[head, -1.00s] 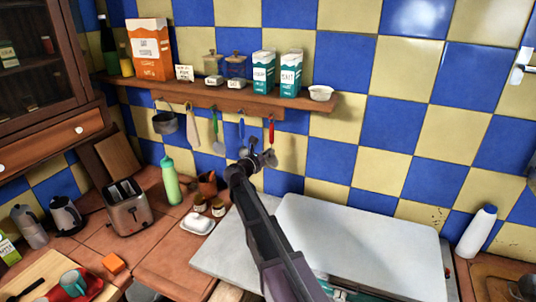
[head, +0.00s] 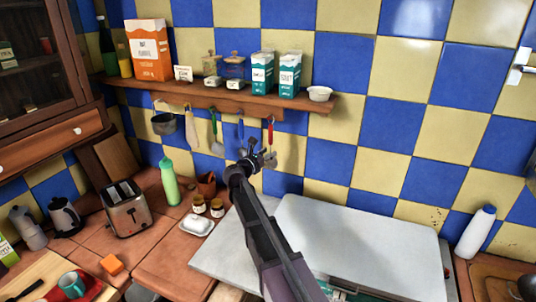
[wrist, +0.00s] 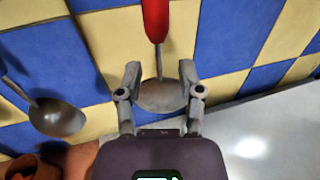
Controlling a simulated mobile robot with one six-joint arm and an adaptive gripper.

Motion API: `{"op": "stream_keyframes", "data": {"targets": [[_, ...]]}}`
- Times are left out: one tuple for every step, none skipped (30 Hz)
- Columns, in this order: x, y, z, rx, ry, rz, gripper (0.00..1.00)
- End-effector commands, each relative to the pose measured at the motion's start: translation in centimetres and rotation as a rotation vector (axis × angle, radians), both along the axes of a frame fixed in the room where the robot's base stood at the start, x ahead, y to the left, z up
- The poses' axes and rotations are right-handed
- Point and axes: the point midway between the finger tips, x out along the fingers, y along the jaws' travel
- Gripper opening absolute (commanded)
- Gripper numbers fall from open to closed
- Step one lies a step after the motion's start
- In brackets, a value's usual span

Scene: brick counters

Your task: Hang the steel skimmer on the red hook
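A utensil with a red handle (head: 270,134) and a round steel head, which looks like the skimmer, hangs upright under the wooden shelf, at the right end of the row. In the wrist view its red handle shows at the top and its steel head (wrist: 160,96) lies beyond and between my fingers. My gripper (head: 257,152) is in front of it, just left of the head in the head view. In the wrist view my gripper (wrist: 160,72) is open, with a finger on each side of the thin shaft. The hook and its colour are too small to tell.
On the shelf (head: 210,97) stand cartons, jars and a white bowl (head: 320,94). Blue-handled (head: 240,132) and green-handled (head: 214,130) utensils, a cloth (head: 192,130) and a pot (head: 164,123) hang to the left. A white surface (head: 365,240) below is clear.

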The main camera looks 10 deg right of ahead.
Motion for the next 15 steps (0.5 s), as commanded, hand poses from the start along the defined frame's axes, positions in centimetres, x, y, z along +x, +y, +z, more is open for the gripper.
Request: {"op": "stream_keyframes", "data": {"targets": [[0.0,0.0,0.0,0.0,0.0,0.0,0.49],[0.0,0.0,0.0,0.0,0.0,0.0,0.49],[0.0,0.0,0.0,0.0,0.0,0.0,0.49],[0.0,0.0,0.0,0.0,0.0,0.0,0.49],[0.0,0.0,0.0,0.0,0.0,0.0,0.49],[0.0,0.0,0.0,0.0,0.0,0.0,0.49],[0.0,0.1,0.0,0.0,0.0,0.0,0.49],[-0.1,0.1,0.0,0.0,0.0,0.0,0.49],[-0.1,0.2,0.0,0.0,0.0,0.001,0.49],[-0.2,0.2,0.0,0.0,0.0,0.001,0.49],[-0.3,0.3,0.0,0.0,0.0,0.001,0.49],[-0.5,0.5,0.0,0.0,0.0,0.001,0.49],[-0.6,0.6,0.0,0.0,0.0,0.001,0.49],[-0.8,0.8,0.0,0.0,0.0,0.001,0.49],[-1.0,1.1,0.0,0.0,0.0,0.001,0.49]]}}
